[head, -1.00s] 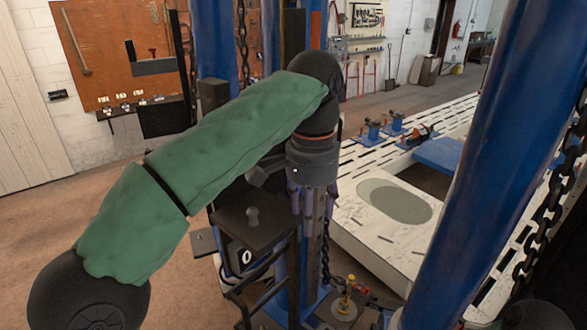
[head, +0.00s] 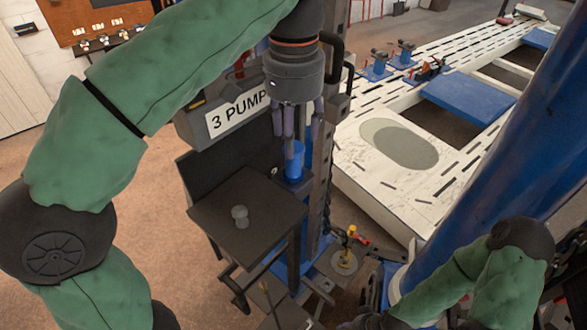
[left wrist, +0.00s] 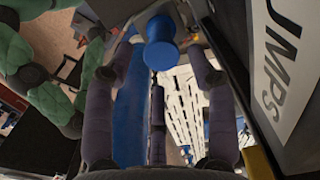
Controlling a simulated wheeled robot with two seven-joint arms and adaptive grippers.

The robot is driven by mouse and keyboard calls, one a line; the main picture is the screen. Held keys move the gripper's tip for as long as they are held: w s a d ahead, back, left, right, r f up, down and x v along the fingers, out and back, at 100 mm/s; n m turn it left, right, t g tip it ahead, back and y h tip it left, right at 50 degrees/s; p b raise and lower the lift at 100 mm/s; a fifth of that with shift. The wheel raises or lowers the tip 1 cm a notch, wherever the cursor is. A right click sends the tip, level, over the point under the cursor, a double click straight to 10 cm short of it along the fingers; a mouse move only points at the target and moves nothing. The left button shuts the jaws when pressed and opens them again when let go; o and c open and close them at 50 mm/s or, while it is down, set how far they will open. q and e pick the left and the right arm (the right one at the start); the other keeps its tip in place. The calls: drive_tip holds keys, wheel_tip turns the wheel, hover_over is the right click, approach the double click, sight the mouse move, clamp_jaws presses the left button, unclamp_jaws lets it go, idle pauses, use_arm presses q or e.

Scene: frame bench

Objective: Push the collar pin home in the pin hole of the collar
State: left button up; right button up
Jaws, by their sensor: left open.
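A blue cylinder with a rounded head, probably the collar pin (head: 294,160), stands below my left gripper (head: 296,137) beside the dark upright. In the left wrist view its round blue head (left wrist: 161,48) shows between the spread fingers, near the far tips. My left gripper is open, points down and holds nothing; whether a finger touches the head is unclear. The collar and its pin hole cannot be made out clearly.
A dark shelf (head: 220,190) with a grey knob (head: 239,215) stands just left of the pin. A box marked 3 PUMPS (head: 237,112) is behind it. A thick blue post (head: 500,150) and the white slotted bench (head: 370,190) are on the right.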

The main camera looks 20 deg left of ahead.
sight(294, 160)
use_arm(q)
drive_tip(key=shift+w+a+f, duration=0.15)
drive_tip(key=shift+w+f, duration=0.45)
drive_tip(key=shift+f, duration=0.25)
drive_tip(key=f, duration=0.2)
drive_tip(key=s+f, duration=0.1)
drive_tip(key=f, duration=0.1)
drive_tip(key=shift+s+f+b, duration=0.1)
drive_tip(key=shift+f+b, duration=0.05)
drive_tip(key=shift+b, duration=0.15)
drive_tip(key=shift+f, duration=0.4)
clamp_jaws()
